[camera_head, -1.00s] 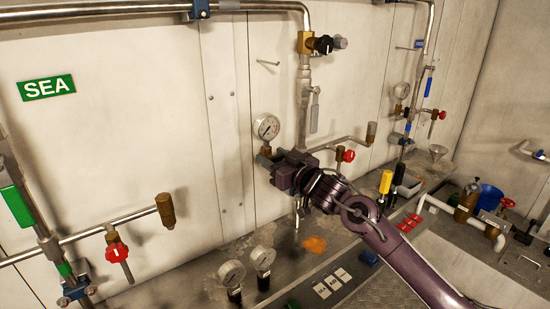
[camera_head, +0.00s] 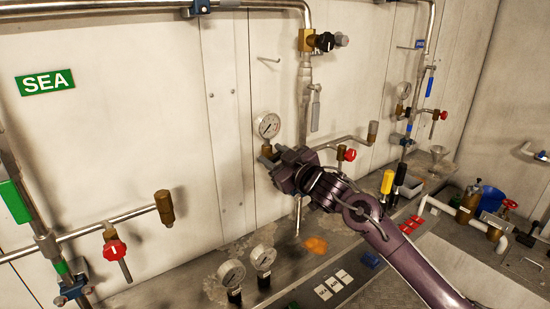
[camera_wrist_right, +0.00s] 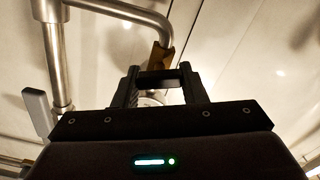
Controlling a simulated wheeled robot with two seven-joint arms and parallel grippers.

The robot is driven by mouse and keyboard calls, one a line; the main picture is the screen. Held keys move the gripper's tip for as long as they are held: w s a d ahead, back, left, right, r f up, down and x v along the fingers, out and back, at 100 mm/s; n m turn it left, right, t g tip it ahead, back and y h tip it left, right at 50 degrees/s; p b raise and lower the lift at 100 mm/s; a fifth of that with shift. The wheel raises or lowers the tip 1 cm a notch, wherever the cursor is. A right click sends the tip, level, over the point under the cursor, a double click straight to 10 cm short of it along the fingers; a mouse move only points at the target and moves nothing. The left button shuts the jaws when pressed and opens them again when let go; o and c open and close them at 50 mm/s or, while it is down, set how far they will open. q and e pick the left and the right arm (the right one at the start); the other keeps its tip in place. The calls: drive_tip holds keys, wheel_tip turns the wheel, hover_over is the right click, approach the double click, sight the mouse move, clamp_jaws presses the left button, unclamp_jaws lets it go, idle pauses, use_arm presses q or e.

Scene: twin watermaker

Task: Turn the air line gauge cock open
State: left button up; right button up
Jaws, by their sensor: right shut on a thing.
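The air line gauge (camera_head: 268,126) is a round white dial on the wall beside the vertical metal pipe. The brass gauge cock (camera_head: 266,149) sits just under it, partly covered by my gripper. My left gripper is not in view.
A red-handled valve (camera_head: 346,154) is close to the right of my gripper. The vertical pipe (camera_head: 304,95) runs just behind it. Two loose gauges (camera_head: 233,273) stand on the bench below. A yellow-handled tool (camera_head: 387,181) stands further right.

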drive_tip(key=o, duration=1)
drive_tip(key=shift+s+d+f, duration=0.15)
drive_tip(key=shift+s+d, duration=0.2)
drive_tip(key=shift+s, duration=0.1)
drive_tip(key=b+v, duration=0.1)
drive_tip(key=v, duration=0.5)
drive_tip(key=shift+s+d+b, duration=0.25)
drive_tip(key=shift+s+b, duration=0.05)
